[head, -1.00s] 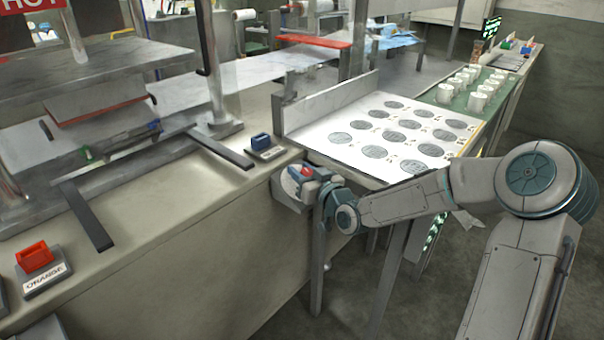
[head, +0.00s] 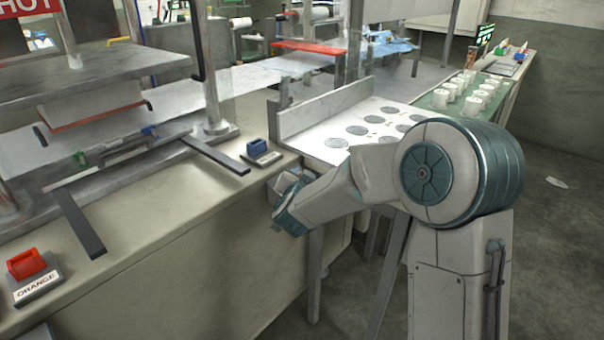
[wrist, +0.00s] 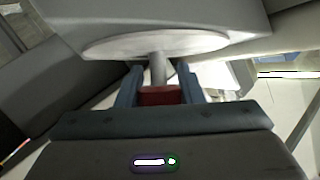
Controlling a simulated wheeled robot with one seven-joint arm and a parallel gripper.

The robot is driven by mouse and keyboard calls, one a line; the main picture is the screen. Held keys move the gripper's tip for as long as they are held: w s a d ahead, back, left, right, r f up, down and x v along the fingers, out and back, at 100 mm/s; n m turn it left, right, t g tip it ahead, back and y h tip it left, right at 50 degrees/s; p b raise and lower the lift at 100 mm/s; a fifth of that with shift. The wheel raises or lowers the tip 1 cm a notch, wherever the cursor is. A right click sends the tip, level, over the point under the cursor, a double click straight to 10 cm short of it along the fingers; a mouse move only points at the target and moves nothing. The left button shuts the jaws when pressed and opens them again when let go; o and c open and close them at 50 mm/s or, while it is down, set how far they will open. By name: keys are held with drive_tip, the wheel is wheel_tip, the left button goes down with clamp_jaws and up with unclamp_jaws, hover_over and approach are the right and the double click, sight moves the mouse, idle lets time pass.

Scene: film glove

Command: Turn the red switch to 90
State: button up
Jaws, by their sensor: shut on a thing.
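The red switch (wrist: 160,96) shows in the wrist view between the two blue-grey fingers of my gripper (wrist: 158,72). My gripper is shut on it. A grey stem runs from the switch to a pale round dial (wrist: 190,44) on a grey housing. In the head view my gripper (head: 286,190) is at the corner of the beige counter, against the grey switch housing (head: 279,182). My wrist hides the switch there. No dial markings can be read, so the switch's angle cannot be told.
A blue switch on a dark base (head: 262,150) stands on the counter just above. A table with round printed discs (head: 330,143) lies behind my arm. Open floor (head: 565,220) is at right.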

drive_tip(key=m+h+p, duration=0.1)
drive_tip(key=m+g+p, duration=0.1)
drive_tip(key=shift+a+r+h+p, duration=0.1)
drive_tip(key=shift+r+h+p, duration=0.2)
drive_tip(key=shift+r+h, duration=0.1)
drive_tip(key=m+g+h+p, duration=0.1)
drive_tip(key=p, duration=0.1)
drive_tip(key=m+g+h+p, duration=0.1)
drive_tip(key=m+p, duration=0.1)
drive_tip(key=p, duration=0.1)
drive_tip(key=shift+s+d+f+p, duration=0.1)
drive_tip(key=shift+d+f+p, duration=0.05)
drive_tip(key=shift+d+p, duration=0.15)
drive_tip(key=m+p, duration=0.1)
drive_tip(key=g+h+p, duration=0.1)
drive_tip(key=p, duration=0.1)
drive_tip(key=shift+f+m+g, duration=0.2)
drive_tip(key=shift+m+g, duration=0.1)
drive_tip(key=shift+m, duration=0.1)
drive_tip(key=shift+s+d+f+m+g+h+p, duration=0.15)
drive_tip(key=shift+m+g+h+p, duration=0.15)
drive_tip(key=shift+p, duration=0.35)
drive_tip(key=shift+f, duration=0.15)
drive_tip(key=o, duration=1)
drive_tip(key=shift+c, duration=0.2)
